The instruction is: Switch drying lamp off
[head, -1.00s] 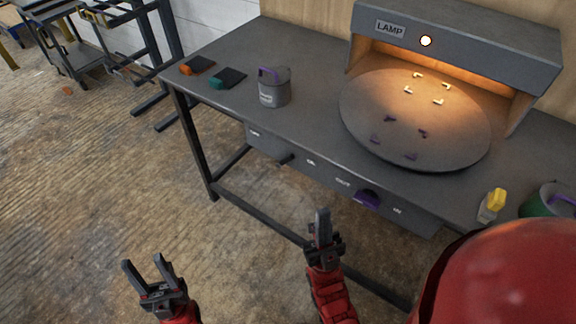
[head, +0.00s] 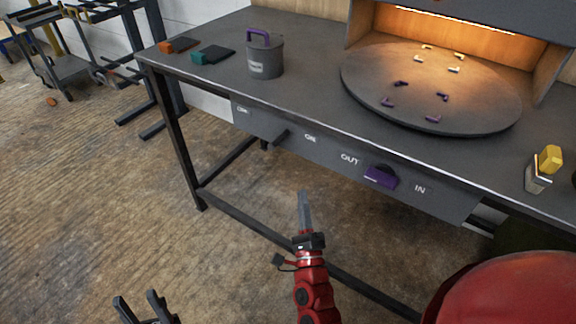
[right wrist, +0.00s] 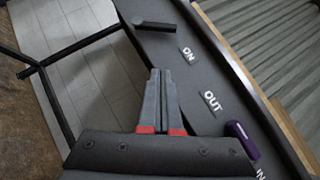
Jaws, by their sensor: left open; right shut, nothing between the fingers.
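The drying lamp (head: 455,22) is a grey hood over the back right of the bench, and its light strip glows warm. On the front panel, a dark lever (head: 280,136) sticks out between a small, blurred label (head: 242,110) and the ON label (head: 310,138). In the right wrist view the lever (right wrist: 155,25) is beyond my fingertips, near ON. My right gripper (head: 304,194) is shut and empty, below and in front of the lever in the picture, apart from it. My left gripper (head: 137,300) is open and empty at the bottom left, partly cut off.
A purple knob (head: 381,176) sits between OUT and IN. A round turntable (head: 430,112) with small white and purple brackets lies under the lamp. A grey canister (head: 265,60) and a yellow-topped bottle (head: 538,176) stand on the bench (head: 305,88). The floor before it is clear.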

